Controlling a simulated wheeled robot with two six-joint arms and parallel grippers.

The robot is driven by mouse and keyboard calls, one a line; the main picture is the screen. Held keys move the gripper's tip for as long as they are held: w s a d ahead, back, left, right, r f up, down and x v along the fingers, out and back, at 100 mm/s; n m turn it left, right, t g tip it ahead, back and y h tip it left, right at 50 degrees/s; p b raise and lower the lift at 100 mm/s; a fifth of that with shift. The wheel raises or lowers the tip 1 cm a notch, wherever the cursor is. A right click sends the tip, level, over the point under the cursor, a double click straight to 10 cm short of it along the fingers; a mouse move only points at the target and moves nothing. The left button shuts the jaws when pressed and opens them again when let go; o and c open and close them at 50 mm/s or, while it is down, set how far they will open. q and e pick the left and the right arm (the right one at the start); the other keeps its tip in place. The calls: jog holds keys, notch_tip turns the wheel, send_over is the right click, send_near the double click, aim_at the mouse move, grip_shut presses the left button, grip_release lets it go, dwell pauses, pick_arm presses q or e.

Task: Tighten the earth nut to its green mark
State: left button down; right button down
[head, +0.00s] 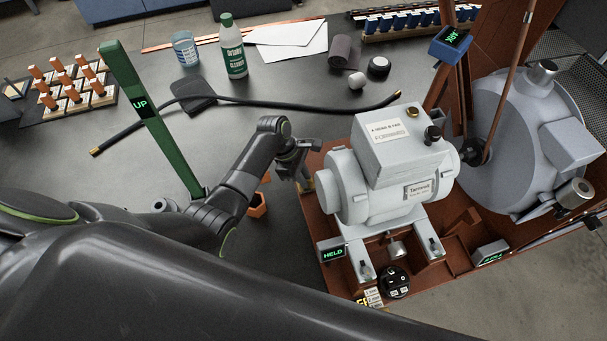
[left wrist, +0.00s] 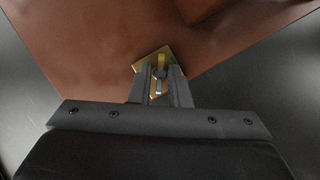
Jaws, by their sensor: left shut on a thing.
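My left gripper (head: 300,172) reaches to the left edge of the brown metal base under the grey motor (head: 385,180). In the left wrist view its two fingers (left wrist: 160,82) are close together on a small metal nut or stud, which I take as the earth nut (left wrist: 159,72). A brass plate (left wrist: 150,66) lies around it on the brown base. In the head view the gripper hides the nut. My right gripper is not in view.
A green lever (head: 148,115) marked UP stands left of my left arm. A black cable (head: 290,106) lies across the dark table behind the gripper. A green-white bottle (head: 233,50) and a blue jar (head: 186,48) stand farther back. A HELD display (head: 332,253) sits at the base's front.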

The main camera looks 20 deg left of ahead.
pick_arm(q)
jog(key=shift+w+r+m+g+p, duration=0.15)
jog(key=shift+m+g+p, duration=0.4)
jog(key=shift+m, duration=0.55)
jog(key=shift+m+g+p, duration=0.25)
jog(key=shift+m+p, duration=0.05)
jog(key=shift+m, duration=0.6)
jog(key=m, duration=0.2)
jog(key=shift+m+g+y, duration=0.3)
jog(key=shift+g+y, duration=0.1)
jog(key=shift+w+d+m+g, duration=0.1)
jog(key=shift+m+g, duration=0.4)
jog(key=shift+m, duration=0.7)
jog(key=c, duration=1.4)
grip_release()
jog(key=v, duration=1.7)
jog(key=shift+d+r+p, duration=0.2)
jog(key=shift+d+p, duration=0.05)
jog(key=shift+p, duration=0.15)
